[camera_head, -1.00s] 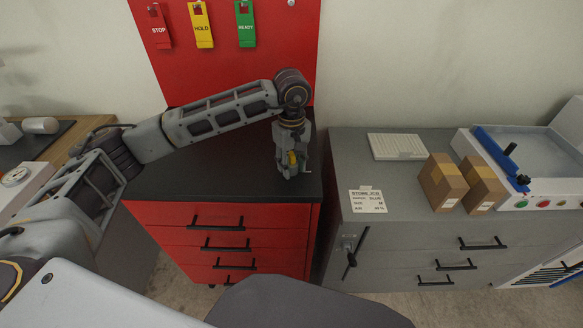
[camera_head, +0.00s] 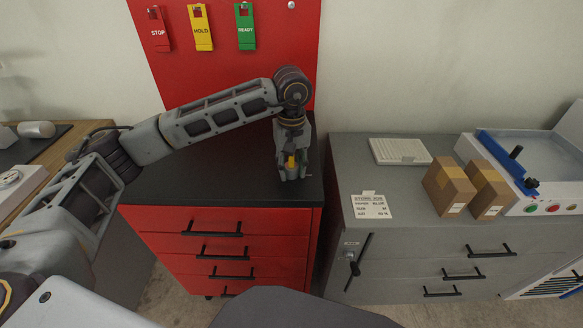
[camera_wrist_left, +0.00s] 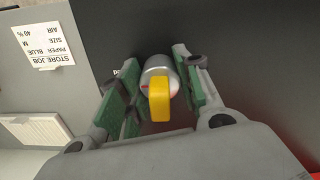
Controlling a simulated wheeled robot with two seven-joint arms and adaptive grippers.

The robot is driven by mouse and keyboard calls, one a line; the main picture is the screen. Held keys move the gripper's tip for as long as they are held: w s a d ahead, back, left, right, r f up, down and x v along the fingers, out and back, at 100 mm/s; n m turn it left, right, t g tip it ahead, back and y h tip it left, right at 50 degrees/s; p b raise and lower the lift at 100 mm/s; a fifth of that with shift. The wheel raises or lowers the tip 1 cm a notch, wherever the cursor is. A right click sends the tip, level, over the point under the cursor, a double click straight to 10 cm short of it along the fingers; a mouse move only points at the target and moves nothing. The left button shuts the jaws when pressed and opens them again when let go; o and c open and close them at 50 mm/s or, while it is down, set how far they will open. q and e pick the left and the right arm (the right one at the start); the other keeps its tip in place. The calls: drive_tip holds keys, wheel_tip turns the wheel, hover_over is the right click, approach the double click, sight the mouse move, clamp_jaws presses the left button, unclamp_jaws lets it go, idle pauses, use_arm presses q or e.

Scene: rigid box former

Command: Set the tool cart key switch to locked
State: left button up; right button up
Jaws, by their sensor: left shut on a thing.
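The tool cart is red with a black top (camera_head: 215,190). Its key switch shows in the left wrist view as a silver cylinder (camera_wrist_left: 157,66) with a yellow key (camera_wrist_left: 159,102). The yellow key also shows in the head view (camera_head: 291,161), near the right end of the cart top. My left gripper (camera_head: 292,174) reaches down over it and is shut on the key, one green-padded finger on each side in the wrist view (camera_wrist_left: 155,95). The fingers and wrist hide most of the switch and its position marks; a printed label is partly covered. My right gripper is not in view.
Behind the cart top stands a red panel (camera_head: 230,85) with STOP (camera_head: 159,30), HOLD (camera_head: 201,28) and READY (camera_head: 245,27) tags. A grey cabinet (camera_head: 410,190) on the right carries a STORE JOB card (camera_head: 371,206), a white pad (camera_head: 400,151) and two cardboard boxes (camera_head: 448,186).

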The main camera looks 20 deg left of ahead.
use_arm(q)
drive_tip(key=shift+w+r, duration=0.1)
drive_tip(key=o, duration=1)
drive_tip(key=shift+r, duration=5.95)
drive_tip(key=shift+f, duration=0.1)
